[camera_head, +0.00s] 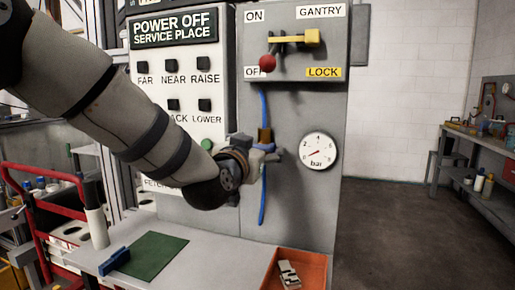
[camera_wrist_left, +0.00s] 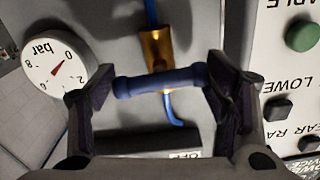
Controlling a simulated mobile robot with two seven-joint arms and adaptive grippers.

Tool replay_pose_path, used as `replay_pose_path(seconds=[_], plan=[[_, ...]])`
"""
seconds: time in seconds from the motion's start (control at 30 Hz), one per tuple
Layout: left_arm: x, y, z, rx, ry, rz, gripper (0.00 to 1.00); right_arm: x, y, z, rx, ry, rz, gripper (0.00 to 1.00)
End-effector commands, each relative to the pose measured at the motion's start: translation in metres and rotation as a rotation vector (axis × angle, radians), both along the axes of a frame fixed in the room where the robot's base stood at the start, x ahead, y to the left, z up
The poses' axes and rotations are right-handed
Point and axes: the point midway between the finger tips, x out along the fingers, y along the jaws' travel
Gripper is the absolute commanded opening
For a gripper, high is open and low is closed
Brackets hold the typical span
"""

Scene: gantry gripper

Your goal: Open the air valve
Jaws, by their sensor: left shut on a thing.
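The air valve has a brass body (camera_wrist_left: 155,48) on a blue hose, and it also shows in the head view (camera_head: 264,134). Its blue handle (camera_wrist_left: 160,82) lies crosswise to the hose. My left gripper (camera_head: 258,150) is at the valve. In the left wrist view its two fingers (camera_wrist_left: 158,90) are at opposite ends of the handle, shut on it lengthwise. In the head view the gripper and wrist hide part of the valve. The bar gauge (camera_head: 318,151) is right of the valve, with its red needle near 0. My right gripper is not in view.
Above the valve is the gantry switch with a yellow lever (camera_head: 312,38) and red knob (camera_head: 267,63). Left is a button panel (camera_head: 175,78). Below, a grey table (camera_head: 215,260) bears a green mat (camera_head: 157,256), a blue block (camera_head: 114,261) and an orange tray (camera_head: 312,265).

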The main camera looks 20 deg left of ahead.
Motion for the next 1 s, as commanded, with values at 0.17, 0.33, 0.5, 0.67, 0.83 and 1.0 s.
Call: replay_pose_path(seconds=[0.17,0.33,0.5,0.67,0.83,1.0], plan=[[0.0,0.0,-0.0003,-0.097,0.003,0.0,0.43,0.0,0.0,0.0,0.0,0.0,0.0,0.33],[0.0,0.0,-0.0002,-0.242,0.008,0.0,0.43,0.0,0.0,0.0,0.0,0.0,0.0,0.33],[0.0,0.0002,-0.0002,-0.405,0.014,0.0,0.43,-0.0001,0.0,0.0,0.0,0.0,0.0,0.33],[0.0,0.0004,-0.0005,-0.558,0.02,0.001,0.43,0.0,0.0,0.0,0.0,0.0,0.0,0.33],[0.0,0.0006,-0.0005,-0.72,0.025,0.001,0.43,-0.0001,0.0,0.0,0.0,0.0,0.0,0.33],[0.0,0.0003,-0.0002,-0.881,0.03,0.0,0.43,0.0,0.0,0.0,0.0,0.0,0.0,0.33]])
